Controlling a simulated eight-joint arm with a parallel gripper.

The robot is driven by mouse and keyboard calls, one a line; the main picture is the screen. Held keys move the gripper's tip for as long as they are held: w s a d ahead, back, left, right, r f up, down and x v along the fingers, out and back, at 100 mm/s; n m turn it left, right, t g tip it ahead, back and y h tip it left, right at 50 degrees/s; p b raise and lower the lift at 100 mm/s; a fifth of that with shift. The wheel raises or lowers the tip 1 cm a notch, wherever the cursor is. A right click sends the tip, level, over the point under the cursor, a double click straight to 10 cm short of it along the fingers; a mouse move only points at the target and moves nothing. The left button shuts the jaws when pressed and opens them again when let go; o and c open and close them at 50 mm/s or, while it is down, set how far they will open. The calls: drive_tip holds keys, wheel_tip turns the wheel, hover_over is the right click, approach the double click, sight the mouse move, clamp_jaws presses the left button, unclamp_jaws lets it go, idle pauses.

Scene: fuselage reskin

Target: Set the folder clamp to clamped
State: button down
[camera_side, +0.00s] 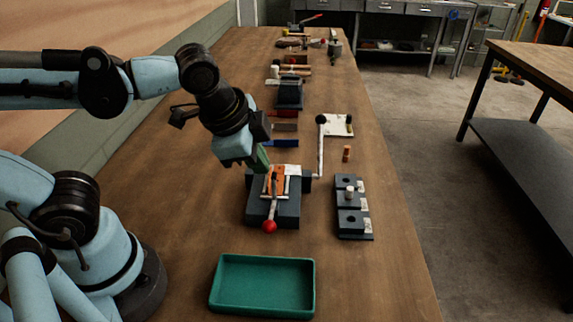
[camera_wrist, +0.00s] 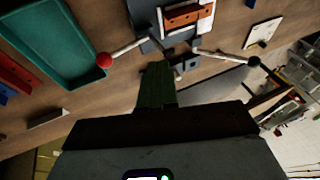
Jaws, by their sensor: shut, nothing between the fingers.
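The folder (camera_side: 287,215) is a dark block fixture on the bench with an orange piece (camera_side: 275,181) and pale strips on top. Its red-knobbed lever (camera_side: 269,226) points toward the near side in the side view, knob at the near edge of the block. A longer black-knobbed lever (camera_side: 320,145) rises at its right side. In the wrist view the red knob (camera_wrist: 104,60) lies left and the black knob (camera_wrist: 253,61) right. My gripper (camera_side: 265,166) has green fingers shut and empty, close to the folder's far-left part. Contact cannot be told. The fingers (camera_wrist: 157,85) point toward the folder in the wrist view.
A green tray (camera_side: 262,311) lies at the near end. A dark block rack (camera_side: 353,222) with a pale peg stands right of the folder. A small orange-brown cylinder (camera_side: 347,153) and a white plate (camera_side: 335,126) are behind it. Several tools lie farther back. Bench between tray and folder is clear.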

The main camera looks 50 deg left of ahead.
drive_tip(key=s+d+r+m+y, duration=0.2)
drive_tip(key=d+r+m, duration=0.1)
drive_tip(key=m, duration=0.5)
drive_tip(key=s+d+r+m+g+y, duration=0.1)
drive_tip(key=s+d+r+m+y, duration=0.1)
drive_tip(key=d+m, duration=0.3)
drive_tip(key=r+m, duration=0.1)
drive_tip(key=m, duration=0.3)
drive_tip(key=shift+s+d+r+m, duration=0.15)
drive_tip(key=shift+m, duration=0.15)
approach(273, 186)
drive_tip(key=f, duration=0.2)
drive_tip(key=s+d+f, duration=0.1)
drive_tip(key=shift+f, duration=0.2)
drive_tip(key=shift+w+a+f, duration=0.25)
drive_tip(key=shift+w+a, duration=0.5)
drive_tip(key=shift+a, duration=0.1)
drive_tip(key=shift+w+a+f, duration=0.2)
drive_tip(key=shift+w+a, duration=0.3)
drive_tip(key=shift+w+a+r+g+h, duration=0.1)
drive_tip(key=shift+w+a+g+h, duration=0.1)
drive_tip(key=shift+g+h, duration=0.1)
